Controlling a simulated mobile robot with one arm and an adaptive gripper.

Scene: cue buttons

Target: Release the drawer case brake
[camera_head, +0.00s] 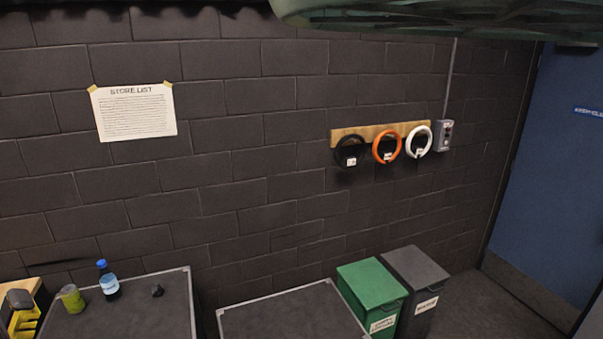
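Two dark, flat-topped cases with pale metal edging stand along the foot of the wall. The left case (120,322) is cut off by the bottom edge, and so is the middle case (290,318). I see only their tops, so I cannot tell which is the drawer case. No drawers, wheels or brake show. My gripper is not in view.
A bottle (108,281), a green-yellow cup (71,299) and a small dark lump (157,290) are on the left case. Green (372,285) and grey (415,267) bins stand right of the middle case. Bare floor (480,305) lies before the blue door (555,150).

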